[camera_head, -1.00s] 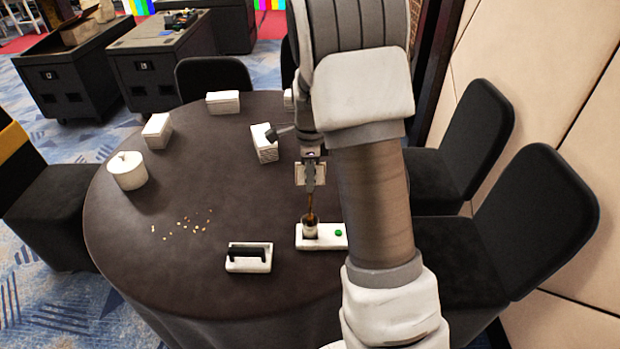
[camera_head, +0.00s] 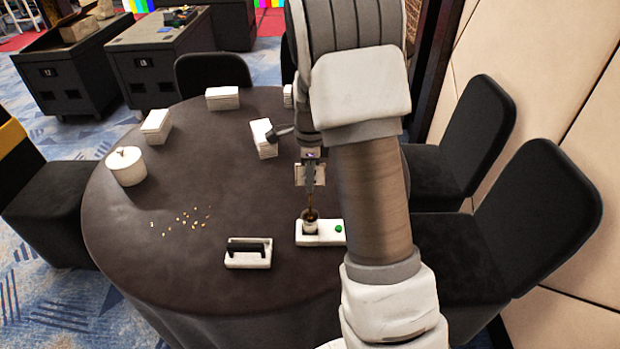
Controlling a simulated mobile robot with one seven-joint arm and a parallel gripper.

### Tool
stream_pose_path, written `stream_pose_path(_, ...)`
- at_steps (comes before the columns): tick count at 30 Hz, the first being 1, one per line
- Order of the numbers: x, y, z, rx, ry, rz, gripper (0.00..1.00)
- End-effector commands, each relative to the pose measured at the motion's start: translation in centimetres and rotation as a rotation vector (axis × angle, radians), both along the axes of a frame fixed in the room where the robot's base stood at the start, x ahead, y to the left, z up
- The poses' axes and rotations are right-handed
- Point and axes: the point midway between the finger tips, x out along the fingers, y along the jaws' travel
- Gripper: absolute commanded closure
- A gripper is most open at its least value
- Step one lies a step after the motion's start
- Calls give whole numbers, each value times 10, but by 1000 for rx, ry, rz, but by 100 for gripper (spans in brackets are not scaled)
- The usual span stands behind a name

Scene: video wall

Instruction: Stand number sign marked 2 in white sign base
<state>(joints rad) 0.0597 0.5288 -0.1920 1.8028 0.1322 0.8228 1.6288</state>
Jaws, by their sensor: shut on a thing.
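My gripper (camera_head: 311,190) points down over the right front of the round table and is shut on a thin brown object (camera_head: 311,212). The lower end of this object is at the mouth of a small white cup (camera_head: 310,228); I cannot tell whether it touches the cup. The cup stands on the left part of a flat white base with a green button (camera_head: 325,240). A white block with a black slot or bar (camera_head: 248,260) lies to the left. I cannot make out a figure 2 anywhere, nor which white piece is the sign base.
The dark round table (camera_head: 190,270) also carries a white lidded pot (camera_head: 126,167), several white stacks (camera_head: 222,98) and scattered small crumbs (camera_head: 180,219). Black chairs (camera_head: 530,225) stand close on the right. The table's middle is clear. My arm hides its right side.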

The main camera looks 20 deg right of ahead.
Motion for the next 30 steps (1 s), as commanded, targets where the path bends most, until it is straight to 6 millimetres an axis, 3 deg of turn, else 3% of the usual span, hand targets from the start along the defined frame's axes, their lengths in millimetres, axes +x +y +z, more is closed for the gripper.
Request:
stream_pose_path(25,0,0,-26,0,0,0,100)
stream_pose_path(26,0,0,-25,0,-1,0,85)
stream_pose_path(30,0,0,-25,0,0,0,60)
